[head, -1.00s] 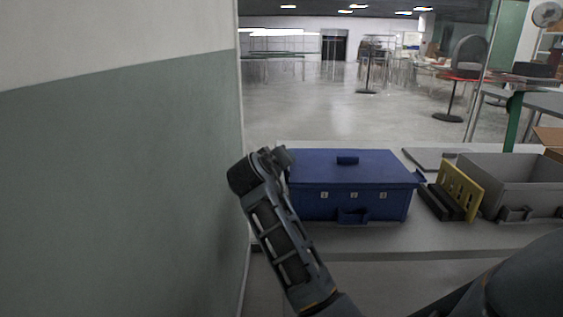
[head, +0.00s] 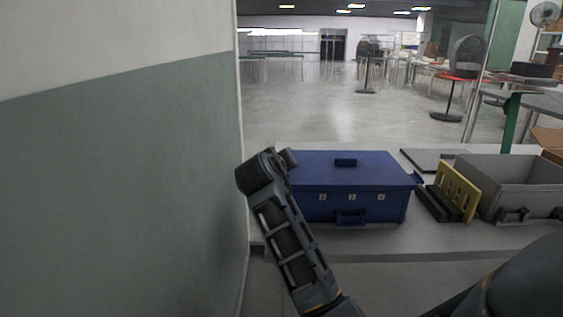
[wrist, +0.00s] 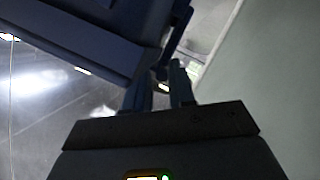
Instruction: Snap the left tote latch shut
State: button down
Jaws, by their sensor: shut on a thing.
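A closed blue tote (head: 350,175) with a lid handle (head: 346,162) stands on the grey table. My arm covers its left end in the head view, so the left latch is hidden there. In the wrist view the tote's dark side (wrist: 75,40) fills the upper left. A dark bar-like part (wrist: 174,45), apparently the left latch, sticks out beside it at an angle. My gripper (wrist: 162,78) is shut on this part's lower end, with one finger on each side. The right latch (head: 417,178) sticks out from the tote's right end.
A green and white wall (head: 120,180) stands close on the left of my arm. Right of the tote are a yellow slotted plate (head: 458,188), a black block (head: 436,203) and an open grey bin (head: 515,185). The table's front strip (head: 400,240) is clear.

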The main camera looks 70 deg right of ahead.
jog(key=c, duration=1)
grip_release()
jog(key=shift+a, duration=0.1)
jog(key=v, duration=0.7)
jog(key=shift+a+r, duration=0.15)
jog(key=shift+a, duration=0.15)
